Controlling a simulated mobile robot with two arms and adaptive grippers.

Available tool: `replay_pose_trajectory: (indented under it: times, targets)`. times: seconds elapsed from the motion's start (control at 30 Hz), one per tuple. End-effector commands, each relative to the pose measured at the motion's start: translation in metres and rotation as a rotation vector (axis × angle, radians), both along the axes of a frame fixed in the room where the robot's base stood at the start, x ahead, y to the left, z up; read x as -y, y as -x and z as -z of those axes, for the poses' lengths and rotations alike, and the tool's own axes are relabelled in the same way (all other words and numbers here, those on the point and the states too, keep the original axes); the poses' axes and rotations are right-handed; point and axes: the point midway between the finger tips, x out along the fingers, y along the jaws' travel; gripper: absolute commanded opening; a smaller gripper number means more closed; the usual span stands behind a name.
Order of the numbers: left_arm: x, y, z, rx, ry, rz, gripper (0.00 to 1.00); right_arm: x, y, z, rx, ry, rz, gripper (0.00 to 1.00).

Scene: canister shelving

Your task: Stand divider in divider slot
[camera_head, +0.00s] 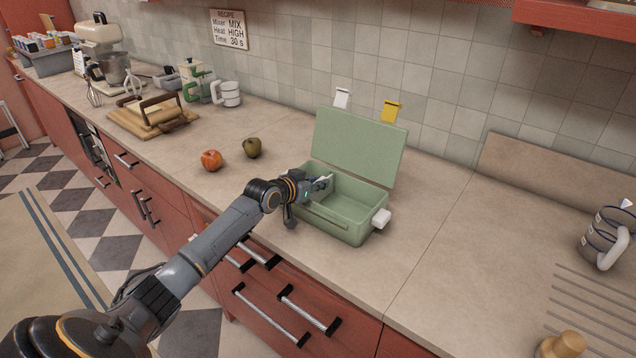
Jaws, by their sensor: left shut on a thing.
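A green box (345,228) stands on the counter with its lid (360,147) open and upright at the back. My left gripper (323,184) reaches over the box's left end. It is shut on what looks like the divider, but only a small pale part shows at the fingertips, so its shape and tilt cannot be told. The divider slot cannot be made out inside the box; my gripper and the front wall hide part of the inside. My right gripper is not in view.
A red apple (211,160) and a dark green fruit (252,148) lie left of the box. Wooden boards (150,117), mugs (227,94) and a mixer (105,45) stand farther left. A blue-grey jug (603,238) stands at right.

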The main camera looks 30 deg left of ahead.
Motion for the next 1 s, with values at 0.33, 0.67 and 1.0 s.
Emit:
replay_pose_trajectory:
  times: [0.33,0.67,1.0]
  targets:
    - [0.000,0.000,0.006,0.000,0.000,0.000,0.00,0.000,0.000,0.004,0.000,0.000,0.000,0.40]
    - [0.000,0.001,0.011,-0.004,0.000,0.000,0.00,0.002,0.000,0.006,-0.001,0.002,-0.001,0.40]
    - [0.000,0.001,0.010,-0.004,0.000,0.000,0.41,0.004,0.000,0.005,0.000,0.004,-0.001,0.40]
